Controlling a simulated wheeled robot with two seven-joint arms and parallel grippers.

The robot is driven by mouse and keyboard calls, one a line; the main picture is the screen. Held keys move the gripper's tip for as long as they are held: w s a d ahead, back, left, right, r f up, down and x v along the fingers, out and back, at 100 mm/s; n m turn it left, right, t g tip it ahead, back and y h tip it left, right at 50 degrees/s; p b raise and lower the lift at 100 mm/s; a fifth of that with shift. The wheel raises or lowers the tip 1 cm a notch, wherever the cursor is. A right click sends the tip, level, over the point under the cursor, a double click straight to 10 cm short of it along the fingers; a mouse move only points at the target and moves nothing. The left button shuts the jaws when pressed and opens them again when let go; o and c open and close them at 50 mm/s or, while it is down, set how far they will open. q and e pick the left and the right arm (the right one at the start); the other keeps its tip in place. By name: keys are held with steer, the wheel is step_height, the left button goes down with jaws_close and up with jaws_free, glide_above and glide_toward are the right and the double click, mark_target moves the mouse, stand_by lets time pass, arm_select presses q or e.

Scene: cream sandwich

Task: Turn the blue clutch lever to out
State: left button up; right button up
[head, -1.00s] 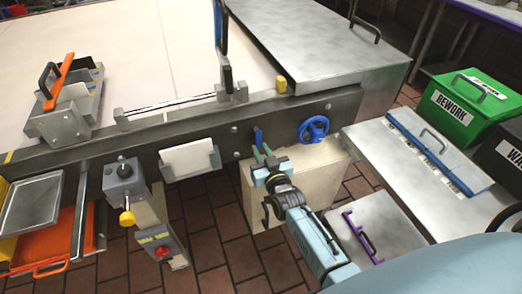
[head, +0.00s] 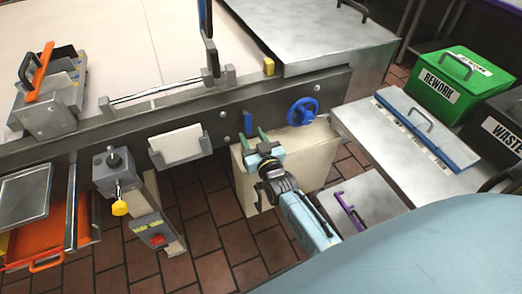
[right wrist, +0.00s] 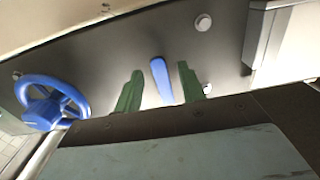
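The blue clutch lever (head: 248,124) stands on the dark front rail of the machine, left of a blue handwheel (head: 302,111). In the right wrist view the lever (right wrist: 161,80) is a slim blue bar, slightly tilted. My right gripper (head: 254,138) is just in front of the lever. Its two green fingers are open, and in the right wrist view the lever shows between them (right wrist: 160,88), with a gap on each side. I cannot tell how far the fingertips reach along it. No out marking is readable. My left gripper is not in view.
The handwheel also shows at left in the right wrist view (right wrist: 52,103). A beige box (head: 310,155) stands below the lever. A white plate in a holder (head: 180,146) is to the left. A steel table (head: 375,130) with a green REWORK bin (head: 450,82) is at right.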

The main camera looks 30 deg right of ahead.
arm_select(q)
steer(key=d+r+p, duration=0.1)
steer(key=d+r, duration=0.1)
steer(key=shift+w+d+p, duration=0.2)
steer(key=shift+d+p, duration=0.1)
steer(key=shift+p, duration=0.1)
arm_select(e)
steer(key=s+a, duration=0.1)
steer(key=s, duration=1.1)
steer(key=shift+s, duration=0.25)
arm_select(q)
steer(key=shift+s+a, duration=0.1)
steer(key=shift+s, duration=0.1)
